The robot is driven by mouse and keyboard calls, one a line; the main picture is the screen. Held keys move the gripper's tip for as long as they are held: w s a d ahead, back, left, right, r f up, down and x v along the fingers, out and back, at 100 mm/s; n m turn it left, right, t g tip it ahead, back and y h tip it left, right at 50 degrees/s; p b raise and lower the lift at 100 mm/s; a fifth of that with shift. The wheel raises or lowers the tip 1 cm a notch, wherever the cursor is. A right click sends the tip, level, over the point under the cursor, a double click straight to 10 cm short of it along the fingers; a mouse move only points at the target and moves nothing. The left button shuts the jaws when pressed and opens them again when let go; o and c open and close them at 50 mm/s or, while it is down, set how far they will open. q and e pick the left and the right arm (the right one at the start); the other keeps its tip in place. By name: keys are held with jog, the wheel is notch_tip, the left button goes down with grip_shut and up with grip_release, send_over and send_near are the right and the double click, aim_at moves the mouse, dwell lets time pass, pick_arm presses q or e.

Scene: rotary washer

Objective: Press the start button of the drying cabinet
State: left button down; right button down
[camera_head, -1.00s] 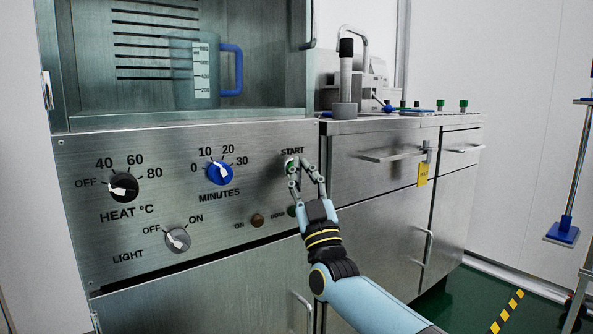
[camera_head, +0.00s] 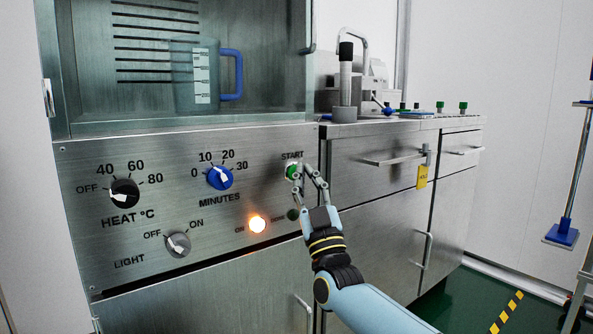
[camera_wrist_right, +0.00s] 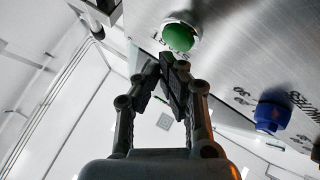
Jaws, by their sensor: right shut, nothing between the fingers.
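The drying cabinet's control panel (camera_head: 100,240) fills the left of the head view. Its green START button (camera_head: 291,172) is at the panel's upper right, under the START label. The button also shows in the wrist view (camera_wrist_right: 179,37), in a pale ring. My right gripper (camera_head: 305,167) is shut and empty, with its fingertips close to the right of the button. In the wrist view the fingertips (camera_wrist_right: 168,65) appear just short of the button, which looks clear of them. The ON lamp (camera_head: 257,224) glows orange. My left gripper is out of view.
The panel carries a black heat knob (camera_head: 124,193), a blue minutes knob (camera_head: 220,176) and a grey light knob (camera_head: 178,244). A measuring jug (camera_head: 200,80) with a blue handle stands in the cabinet above. A steel counter (camera_head: 395,123) with drawers is at the right.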

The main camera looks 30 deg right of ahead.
jog(key=shift+s, duration=0.1)
jog(key=s+p, duration=0.1)
jog(key=s, duration=0.1)
jog(key=s+p, duration=0.2)
jog(key=s, duration=0.1)
jog(key=shift+d, duration=0.2)
dwell(0.9)
